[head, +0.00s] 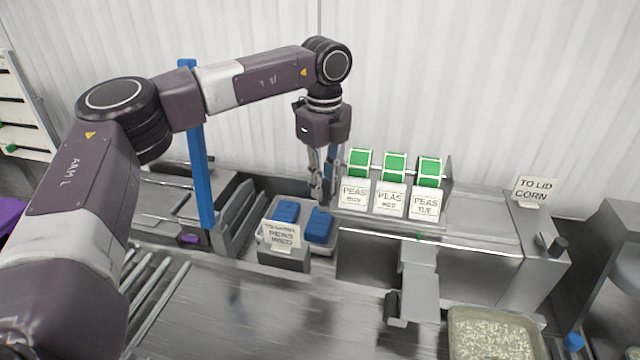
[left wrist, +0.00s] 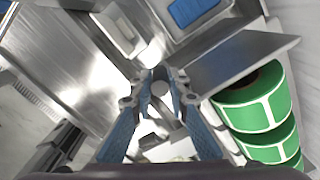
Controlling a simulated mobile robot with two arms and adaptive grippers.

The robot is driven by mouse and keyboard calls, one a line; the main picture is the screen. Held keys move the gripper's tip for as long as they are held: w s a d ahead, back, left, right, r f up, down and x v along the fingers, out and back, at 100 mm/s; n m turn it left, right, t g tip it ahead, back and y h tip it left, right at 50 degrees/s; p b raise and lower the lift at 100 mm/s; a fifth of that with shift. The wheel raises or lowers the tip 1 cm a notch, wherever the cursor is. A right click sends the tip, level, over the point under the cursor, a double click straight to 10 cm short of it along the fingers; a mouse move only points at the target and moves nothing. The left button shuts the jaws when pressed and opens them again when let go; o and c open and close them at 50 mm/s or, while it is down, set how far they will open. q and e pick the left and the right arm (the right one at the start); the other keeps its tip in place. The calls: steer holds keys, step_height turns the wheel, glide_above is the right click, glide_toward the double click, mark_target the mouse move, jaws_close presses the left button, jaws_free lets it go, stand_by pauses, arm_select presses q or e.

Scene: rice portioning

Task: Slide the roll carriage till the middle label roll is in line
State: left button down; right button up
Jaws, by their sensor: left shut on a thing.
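The roll carriage (head: 447,178) carries three green label rolls in a row on the rail. The middle label roll (head: 394,167) stands above a card that seems to read PEAS WED. The left roll (head: 360,163) and right roll (head: 429,171) have PEAS cards too; the right one reads TUE. My left gripper (head: 326,196) points down at the carriage's left end. In the left wrist view its fingers (left wrist: 160,82) are shut on a small grey knob (left wrist: 160,89), with the green rolls (left wrist: 253,100) to the right. My right gripper is out of view.
A sign (head: 281,235) reading PEAS WED stands in front of a tray with blue blocks (head: 320,224). A small green mark (head: 418,236) shows on the front rail.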

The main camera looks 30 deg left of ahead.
mark_target(356, 203)
arm_select(q)
steer(key=d, duration=0.2)
steer(key=w+d, duration=0.1)
steer(key=d, duration=0.2)
steer(key=w+d+b, duration=0.1)
steer(key=d, duration=0.1)
steer(key=shift+d, duration=0.25)
steer(key=shift+s+a, duration=0.1)
steer(key=shift+a, duration=0.25)
steer(key=c, duration=1.8)
jaws_free()
steer(key=shift+c, duration=0.2)
steer(key=shift+d, duration=0.1)
step_height(356, 203, up, 12)
